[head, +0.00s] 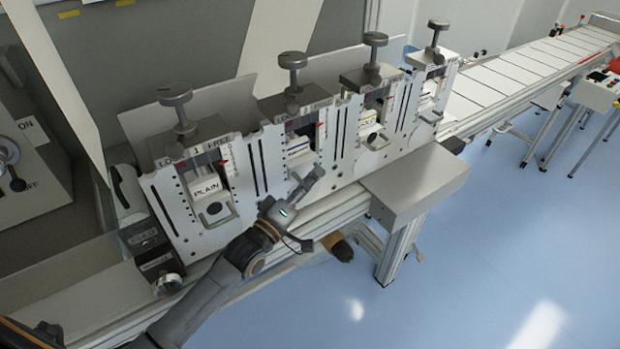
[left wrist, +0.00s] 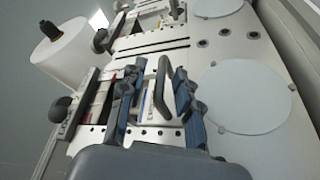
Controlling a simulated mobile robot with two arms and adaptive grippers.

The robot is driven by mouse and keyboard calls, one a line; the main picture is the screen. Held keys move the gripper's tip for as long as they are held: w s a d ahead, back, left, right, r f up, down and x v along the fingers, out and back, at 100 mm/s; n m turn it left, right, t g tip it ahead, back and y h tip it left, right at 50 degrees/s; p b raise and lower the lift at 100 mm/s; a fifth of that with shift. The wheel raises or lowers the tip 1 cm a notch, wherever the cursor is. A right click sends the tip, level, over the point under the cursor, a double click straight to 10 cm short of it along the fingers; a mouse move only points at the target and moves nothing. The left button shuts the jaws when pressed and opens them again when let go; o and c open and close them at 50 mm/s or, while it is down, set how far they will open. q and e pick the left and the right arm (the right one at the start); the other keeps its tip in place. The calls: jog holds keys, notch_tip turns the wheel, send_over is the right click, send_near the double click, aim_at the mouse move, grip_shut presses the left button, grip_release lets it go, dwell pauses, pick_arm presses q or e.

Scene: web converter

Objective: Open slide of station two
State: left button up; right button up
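Station two (head: 296,130) is the second upright white plate unit from the left in the head view, with a dark knob on top and a white block in its window. My left gripper (head: 312,181) is in front of the lower part of this station. In the left wrist view my left gripper (left wrist: 153,82) has its two fingers apart. A grey loop-shaped handle (left wrist: 163,88) shows between them, nearer the right finger; I cannot tell whether it touches. In the head view the gripper and wrist hide part of the station's lower front. My right gripper is not in view.
A metal box (head: 416,182) juts out at front right. A conveyor (head: 530,70) runs to the back right.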

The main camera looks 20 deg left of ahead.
pick_arm(q)
grip_shut()
jog(key=shift+s, duration=0.1)
jog(key=s+d+p, duration=0.4)
jog(key=s+d, duration=0.7)
jog(key=d, duration=0.4)
jog(key=shift+s+d, duration=0.15)
jog(key=shift+s, duration=0.2)
jog(key=shift+r, duration=0.1)
grip_release()
jog(key=shift+s, duration=0.1)
